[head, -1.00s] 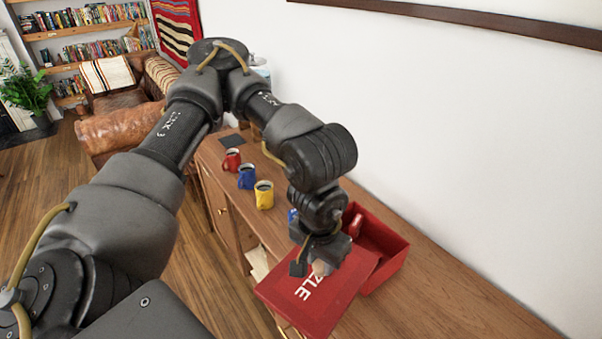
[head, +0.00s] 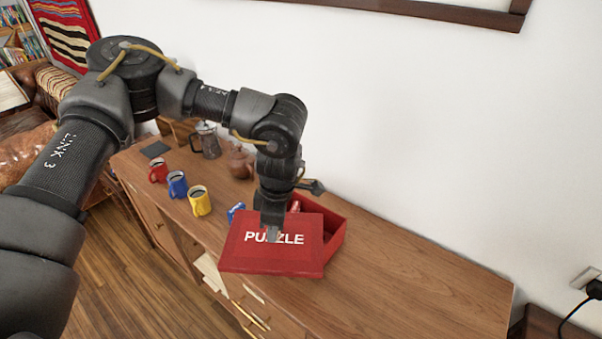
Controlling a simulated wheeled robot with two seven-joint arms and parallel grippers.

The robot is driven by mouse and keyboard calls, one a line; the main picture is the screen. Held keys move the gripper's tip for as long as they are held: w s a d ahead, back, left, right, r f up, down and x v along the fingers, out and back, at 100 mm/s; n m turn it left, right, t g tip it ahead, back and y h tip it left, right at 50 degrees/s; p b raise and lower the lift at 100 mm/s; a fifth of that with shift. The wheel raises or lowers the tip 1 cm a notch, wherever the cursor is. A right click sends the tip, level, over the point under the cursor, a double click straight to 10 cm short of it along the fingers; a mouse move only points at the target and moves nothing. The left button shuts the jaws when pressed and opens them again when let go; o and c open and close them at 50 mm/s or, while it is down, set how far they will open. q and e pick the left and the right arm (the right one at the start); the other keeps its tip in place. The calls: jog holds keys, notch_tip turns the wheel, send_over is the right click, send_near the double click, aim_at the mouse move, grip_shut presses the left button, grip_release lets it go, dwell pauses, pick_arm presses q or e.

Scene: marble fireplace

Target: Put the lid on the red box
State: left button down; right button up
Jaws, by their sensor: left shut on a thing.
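The red lid (head: 290,258) with white "PUZZLE" lettering shows in the head view in front of the red box. My left gripper (head: 273,232) is shut on the lid and covers part of the lettering. The open red box (head: 334,238) stands on the wooden cabinet, behind and to the right of the lid. The lid overlaps the box's near side in the picture and hides much of it. I cannot tell whether they touch. Something small and red (head: 295,206) shows inside the box. My right gripper is not in view.
Red (head: 158,172), blue (head: 177,184) and yellow (head: 200,201) mugs stand left on the cabinet (head: 420,282). A small blue item (head: 235,212) lies beside the box. A brown teapot (head: 240,162) and a glass press (head: 206,142) stand behind. The cabinet top is clear to the right.

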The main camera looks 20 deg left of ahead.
aim_at(291, 217)
pick_arm(q)
jog(key=w+n, duration=0.2)
jog(key=n, duration=0.3)
jog(key=w+d+r+n+h+p, duration=0.1)
jog(key=w+n, duration=0.2)
jog(key=n, duration=0.2)
jog(key=w+n+g, duration=0.1)
jog(key=w+n, duration=0.1)
jog(key=n, duration=0.3)
jog(key=shift+w+d+r, duration=0.15)
jog(key=shift+d+r, duration=0.1)
jog(key=shift+d, duration=0.1)
jog(key=w+d+r+n+h+p, duration=0.1)
jog(key=w+n, duration=0.5)
jog(key=n, duration=0.8)
jog(key=shift+w+r+t+h+p, duration=0.3)
jog(key=shift+w+r+h+p, duration=0.1)
jog(key=shift+r, duration=0.05)
jog(key=shift+f, duration=0.1)
notch_tip(291, 217, down, 8)
jog(key=b, duration=0.5)
